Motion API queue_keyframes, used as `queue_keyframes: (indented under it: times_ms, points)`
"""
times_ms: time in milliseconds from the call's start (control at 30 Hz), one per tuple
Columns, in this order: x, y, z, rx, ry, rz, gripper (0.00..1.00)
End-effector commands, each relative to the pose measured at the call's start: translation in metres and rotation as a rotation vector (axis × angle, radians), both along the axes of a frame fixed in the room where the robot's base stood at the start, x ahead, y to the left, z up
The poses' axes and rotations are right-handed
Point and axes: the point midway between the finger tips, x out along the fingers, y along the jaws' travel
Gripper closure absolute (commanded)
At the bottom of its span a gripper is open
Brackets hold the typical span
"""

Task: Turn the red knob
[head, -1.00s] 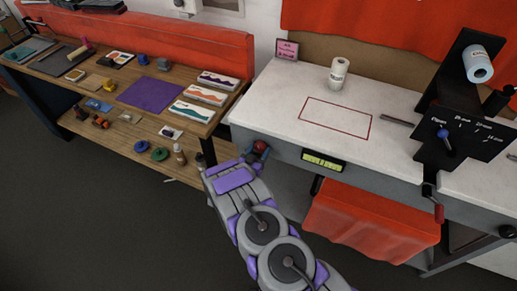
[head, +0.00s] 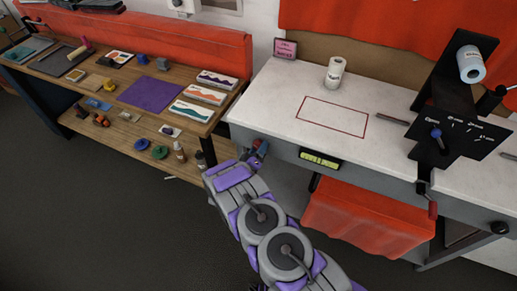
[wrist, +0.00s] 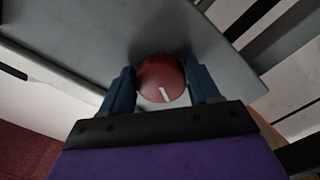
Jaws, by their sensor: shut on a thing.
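The red knob (wrist: 163,80) is round with a white mark on its face. It sits on the grey front side of the white-topped table (head: 285,85). In the wrist view my gripper (wrist: 163,88) has one blue finger on each side of the knob and is shut on it. The white mark points down and slightly right in that view. In the head view my gripper (head: 257,150) is at the table's front left corner. The knob (head: 262,150) is mostly hidden there by the gripper.
A yellow-green display (head: 320,159) is on the table front, right of the knob. A black lever panel (head: 445,140) with a blue-tipped lever stands further right. An orange cloth (head: 365,215) hangs below. A wooden shelf unit (head: 120,60) with several craft items stands left. The grey floor in front is clear.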

Motion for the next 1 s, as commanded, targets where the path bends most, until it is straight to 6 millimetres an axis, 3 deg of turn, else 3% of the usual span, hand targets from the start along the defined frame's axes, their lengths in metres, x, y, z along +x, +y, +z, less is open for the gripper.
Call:
queue_keyframes:
  times_ms: [700, 733, 933, 1000]
  points:
    - [0.0010, 0.0057, 0.0015, -0.068, 0.023, 0.013, 0.69]
    - [0.0010, 0.0056, 0.0015, -0.068, 0.023, 0.013, 0.37]
    - [0.0002, 0.0035, 0.0013, -0.068, 0.023, 0.008, 0.18]
    - [0.0000, 0.0025, 0.0014, -0.068, 0.023, 0.007, 0.18]
